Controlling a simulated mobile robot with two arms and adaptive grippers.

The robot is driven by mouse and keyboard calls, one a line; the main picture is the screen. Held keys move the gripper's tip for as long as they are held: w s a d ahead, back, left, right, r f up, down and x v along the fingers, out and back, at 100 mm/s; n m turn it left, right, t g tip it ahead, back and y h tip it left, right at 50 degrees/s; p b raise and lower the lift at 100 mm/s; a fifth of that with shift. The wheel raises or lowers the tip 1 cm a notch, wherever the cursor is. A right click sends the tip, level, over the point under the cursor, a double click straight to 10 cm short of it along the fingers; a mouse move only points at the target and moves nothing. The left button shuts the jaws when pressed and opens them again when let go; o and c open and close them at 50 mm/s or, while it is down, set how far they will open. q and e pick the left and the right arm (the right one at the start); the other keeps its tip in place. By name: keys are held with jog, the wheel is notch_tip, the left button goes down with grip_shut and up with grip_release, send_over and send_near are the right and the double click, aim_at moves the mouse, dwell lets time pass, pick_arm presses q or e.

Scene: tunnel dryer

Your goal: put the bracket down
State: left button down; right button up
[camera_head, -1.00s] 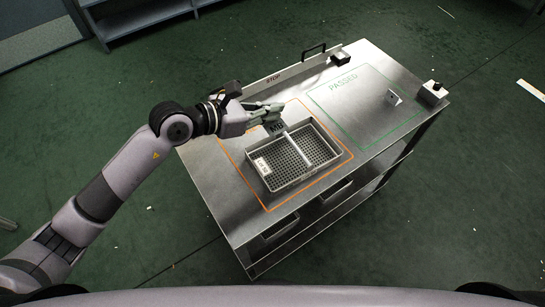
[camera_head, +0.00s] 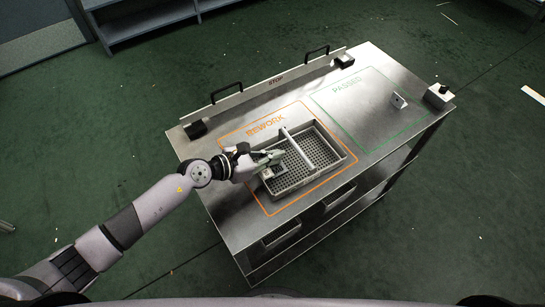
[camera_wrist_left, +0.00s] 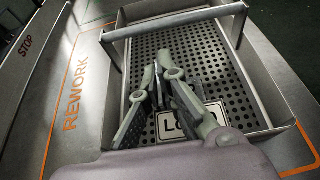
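My left gripper (camera_head: 278,155) reaches in from the left, low over the left part of the perforated metal tray (camera_head: 335,142). In the left wrist view its fingers (camera_wrist_left: 160,75) are close together above the tray floor. A thin dark-grey piece shows between them; I cannot tell whether it is a bracket or part of the fingers, or whether they grip it. My right gripper is not in view.
The tray has a divider bar (camera_head: 297,150) and lies inside the orange REWORK outline. A white label (camera_wrist_left: 178,127) lies under the fingers, partly hidden. A STOP rail (camera_head: 275,82) with handles runs along the back edge. A small box (camera_head: 438,95) stands at the right corner.

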pick_arm(q)
jog(key=shift+f, duration=0.15)
jog(key=c, duration=1.8)
grip_release()
